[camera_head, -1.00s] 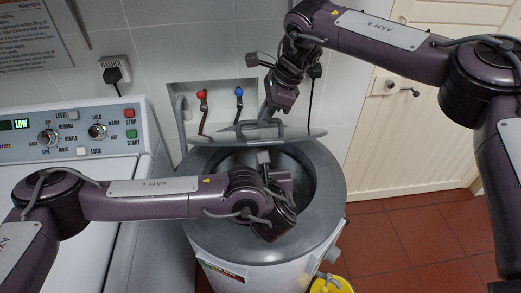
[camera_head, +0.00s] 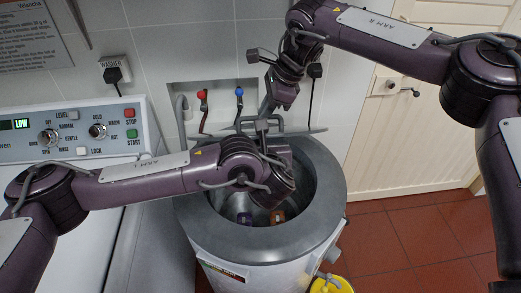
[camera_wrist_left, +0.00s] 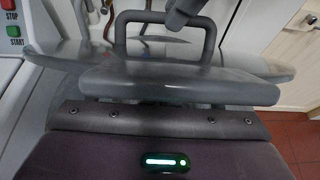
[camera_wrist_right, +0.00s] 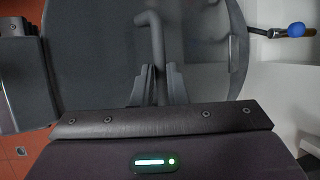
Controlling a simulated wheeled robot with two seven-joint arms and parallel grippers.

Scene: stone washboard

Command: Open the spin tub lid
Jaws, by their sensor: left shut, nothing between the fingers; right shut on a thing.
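The grey spin tub lid (camera_head: 312,131) is raised at the back of the round spin tub (camera_head: 205,225), seen almost edge-on. The tub's mouth is uncovered at the front. My right gripper (camera_head: 268,108) is shut on the lid's bar handle, which stands between its fingers in the right wrist view (camera_wrist_right: 152,45). My left gripper (camera_head: 262,125) is shut and empty, reaching up from over the mouth to the lid's near side.
The washer control panel (camera_head: 75,130) is at left. Red and blue taps (camera_head: 239,92) are in the wall recess behind. A yellow container (camera_head: 330,285) stands at the front right on open floor.

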